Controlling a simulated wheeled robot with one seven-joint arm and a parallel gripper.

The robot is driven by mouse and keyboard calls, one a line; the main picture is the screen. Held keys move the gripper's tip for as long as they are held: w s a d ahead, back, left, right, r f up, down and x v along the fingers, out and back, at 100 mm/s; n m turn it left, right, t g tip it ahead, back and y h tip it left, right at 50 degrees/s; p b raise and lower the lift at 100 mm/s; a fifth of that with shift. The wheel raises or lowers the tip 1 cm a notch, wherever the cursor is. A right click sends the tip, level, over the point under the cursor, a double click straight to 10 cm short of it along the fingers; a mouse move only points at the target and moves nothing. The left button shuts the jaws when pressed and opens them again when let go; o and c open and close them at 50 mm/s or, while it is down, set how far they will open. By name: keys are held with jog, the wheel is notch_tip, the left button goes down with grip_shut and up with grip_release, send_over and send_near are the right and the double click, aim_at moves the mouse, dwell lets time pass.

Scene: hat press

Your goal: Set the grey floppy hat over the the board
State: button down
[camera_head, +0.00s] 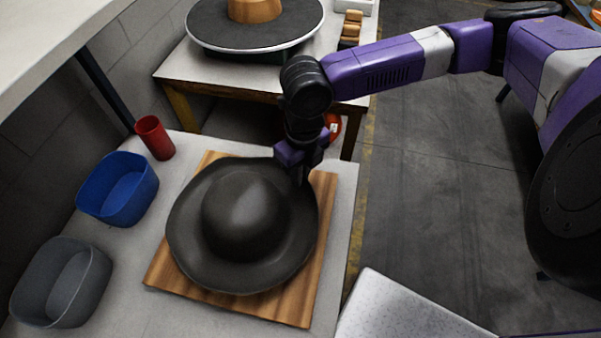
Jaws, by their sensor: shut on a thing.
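The grey floppy hat (242,215) is over the wooden board (290,305) on the near table, crown up. Its wide brim covers most of the board, leaving the corners and the front and right edges showing. My gripper (301,178) points down at the brim's back right edge and is shut on it. The fingertips are dark and small against the brim. I cannot tell whether the whole brim touches the board.
A blue bin (118,190), a grey bin (62,285) and a red cup (155,138) stand left of the board. Behind is another table (200,68) with a round black disc (255,38). Open floor (430,190) lies to the right.

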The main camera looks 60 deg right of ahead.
jog(key=shift+f, duration=0.3)
jog(key=c, duration=1.5)
grip_release()
jog(key=shift+o, duration=0.2)
jog(key=shift+r, duration=0.15)
jog(key=r, duration=0.7)
jog(key=shift+d+r, duration=0.2)
jog(key=shift+r, duration=0.1)
